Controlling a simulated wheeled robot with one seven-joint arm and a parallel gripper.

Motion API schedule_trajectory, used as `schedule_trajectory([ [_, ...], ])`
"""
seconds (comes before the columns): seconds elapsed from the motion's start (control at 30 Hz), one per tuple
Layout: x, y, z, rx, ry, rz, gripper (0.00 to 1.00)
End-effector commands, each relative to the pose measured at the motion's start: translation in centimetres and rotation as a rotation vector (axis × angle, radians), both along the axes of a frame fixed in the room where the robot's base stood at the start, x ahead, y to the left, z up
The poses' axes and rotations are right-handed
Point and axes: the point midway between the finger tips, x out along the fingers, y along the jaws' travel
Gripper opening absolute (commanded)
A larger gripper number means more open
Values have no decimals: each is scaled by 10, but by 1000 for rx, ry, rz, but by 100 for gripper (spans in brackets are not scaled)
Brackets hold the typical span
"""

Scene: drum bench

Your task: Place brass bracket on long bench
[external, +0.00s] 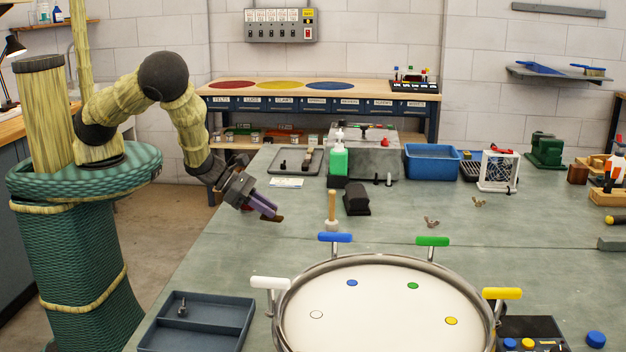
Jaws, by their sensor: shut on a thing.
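My gripper (264,207) is over the left part of the long grey-green bench (390,236), pointing down and to the right. It is shut on a small brownish piece, seemingly the brass bracket (279,218), of which only a bit shows at the fingertips. The fingers hide the rest. I cannot tell whether the piece touches the bench top. Two small brass-coloured pieces, one nearer (432,222) and one farther (479,202), lie on the bench to the right.
A large drum (385,310) with coloured handles fills the front. A grey divided tray (197,325) is at front left. A wooden-handled tool (332,208) and a black block (357,199) stand right of my gripper. Bare bench lies between them and the drum.

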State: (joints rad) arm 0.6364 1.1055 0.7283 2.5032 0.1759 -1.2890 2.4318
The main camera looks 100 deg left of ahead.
Motion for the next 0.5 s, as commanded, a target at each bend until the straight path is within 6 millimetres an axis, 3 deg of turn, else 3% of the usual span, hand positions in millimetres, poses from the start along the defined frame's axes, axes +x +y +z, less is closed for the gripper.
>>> schedule_trajectory([
  [0.5,3,-4,1,-1,-2,-14,0],
])
